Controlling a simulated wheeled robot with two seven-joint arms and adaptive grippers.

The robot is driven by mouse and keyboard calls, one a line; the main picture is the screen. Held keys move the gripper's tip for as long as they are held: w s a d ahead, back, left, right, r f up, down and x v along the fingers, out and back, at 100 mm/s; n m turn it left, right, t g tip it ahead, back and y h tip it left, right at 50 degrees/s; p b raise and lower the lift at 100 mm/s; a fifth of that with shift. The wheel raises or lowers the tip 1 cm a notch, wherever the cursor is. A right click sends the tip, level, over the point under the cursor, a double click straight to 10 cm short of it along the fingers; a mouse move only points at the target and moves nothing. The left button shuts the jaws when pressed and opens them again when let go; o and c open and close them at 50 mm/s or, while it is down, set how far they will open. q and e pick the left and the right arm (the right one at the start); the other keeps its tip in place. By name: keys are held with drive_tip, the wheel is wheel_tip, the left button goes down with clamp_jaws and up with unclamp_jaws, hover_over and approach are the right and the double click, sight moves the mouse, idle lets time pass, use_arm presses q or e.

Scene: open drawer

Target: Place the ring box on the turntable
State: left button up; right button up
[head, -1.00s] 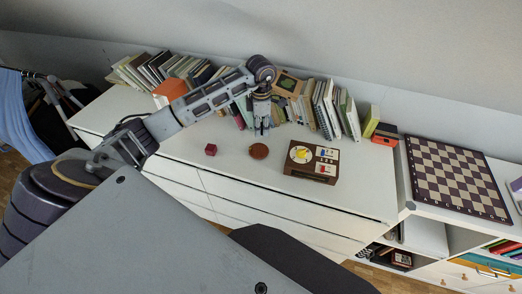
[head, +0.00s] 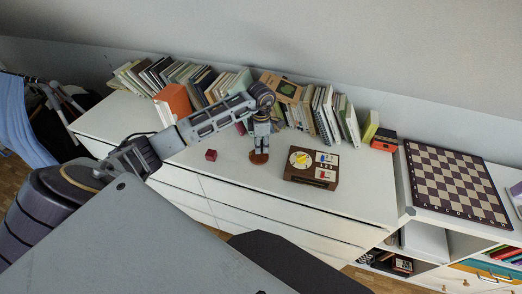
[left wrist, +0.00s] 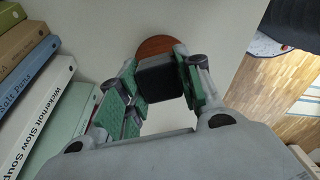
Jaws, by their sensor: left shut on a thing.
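My left gripper (head: 260,146) is shut on a small dark box, which I take to be the ring box. The box (left wrist: 159,78) shows between the green finger pads in the left wrist view. The disc (left wrist: 155,46) also shows just beyond the box in the left wrist view. I cannot tell whether the box touches the disc. My right gripper is not in view.
A row of books (head: 328,112) lines the back. A chessboard (head: 455,182) lies far right. The cabinet top (head: 222,181) is clear in front.

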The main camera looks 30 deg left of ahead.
use_arm(q)
drive_tip(key=shift+f, duration=1.9)
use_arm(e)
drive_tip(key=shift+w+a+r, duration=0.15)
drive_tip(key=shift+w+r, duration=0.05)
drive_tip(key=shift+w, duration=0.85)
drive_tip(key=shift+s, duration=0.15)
use_arm(q)
drive_tip(key=shift+f, duration=0.1)
drive_tip(key=o, duration=0.9)
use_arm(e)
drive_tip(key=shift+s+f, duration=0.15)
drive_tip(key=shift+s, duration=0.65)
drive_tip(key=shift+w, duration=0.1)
